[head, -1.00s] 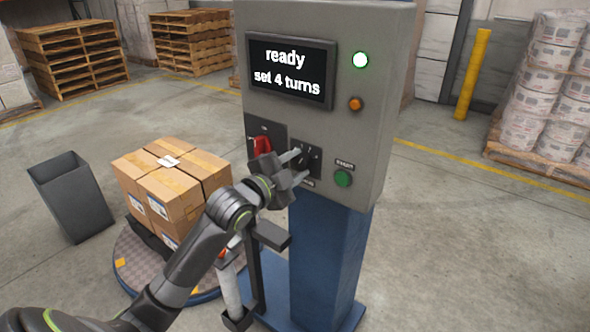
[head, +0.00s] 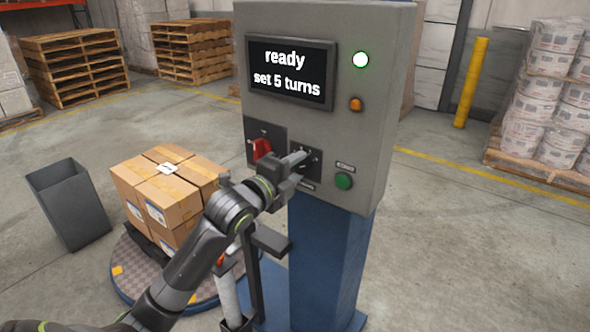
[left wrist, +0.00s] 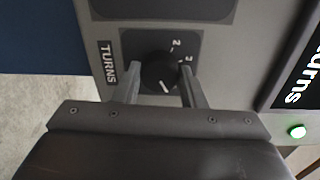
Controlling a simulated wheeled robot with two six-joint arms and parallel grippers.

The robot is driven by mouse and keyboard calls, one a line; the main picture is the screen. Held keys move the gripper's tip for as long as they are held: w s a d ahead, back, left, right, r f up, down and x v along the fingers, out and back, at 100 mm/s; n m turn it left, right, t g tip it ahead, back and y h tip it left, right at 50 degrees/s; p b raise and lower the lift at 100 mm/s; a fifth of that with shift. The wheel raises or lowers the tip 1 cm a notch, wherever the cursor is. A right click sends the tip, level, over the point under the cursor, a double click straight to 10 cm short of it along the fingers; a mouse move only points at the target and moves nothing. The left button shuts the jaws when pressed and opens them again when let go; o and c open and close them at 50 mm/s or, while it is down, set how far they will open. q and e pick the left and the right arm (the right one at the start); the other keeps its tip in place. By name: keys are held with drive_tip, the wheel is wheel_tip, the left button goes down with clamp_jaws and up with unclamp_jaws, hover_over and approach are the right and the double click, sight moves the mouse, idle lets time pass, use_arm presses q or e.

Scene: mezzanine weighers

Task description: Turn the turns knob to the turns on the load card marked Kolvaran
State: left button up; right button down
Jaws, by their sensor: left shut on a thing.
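The turns knob (left wrist: 158,72) is a round black dial with a white pointer mark on a dark plate beside a "TURNS" label in the left wrist view. My left gripper (left wrist: 158,88) is shut on it, one finger on each side. In the head view my left gripper (head: 298,162) hides most of the knob. The screen (head: 291,72) reads "ready, set 5 turns". A white card (head: 168,167) lies on top of the boxes; its writing is too small to read. My right gripper is out of view.
A red switch (head: 261,148) sits left of the knob plate, a green button (head: 343,181) right of it. An orange button (head: 356,104) and lit lamp (head: 360,60) are above. Stacked boxes (head: 165,205) stand on a round turntable (head: 125,270), beside a grey bin (head: 70,205).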

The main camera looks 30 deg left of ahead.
use_arm(q)
drive_tip(key=shift+f, duration=0.1)
idle(0.3)
drive_tip(key=o, duration=1)
drive_tip(key=shift+s, duration=0.1)
drive_tip(key=s+a+p, duration=0.1)
drive_tip(key=s+p, duration=0.1)
drive_tip(key=s, duration=0.6)
drive_tip(key=s+a+r+p, duration=0.1)
drive_tip(key=s+p, duration=0.2)
drive_tip(key=s, duration=0.6)
drive_tip(key=shift+a, duration=0.25)
drive_tip(key=shift+a+f, duration=0.1)
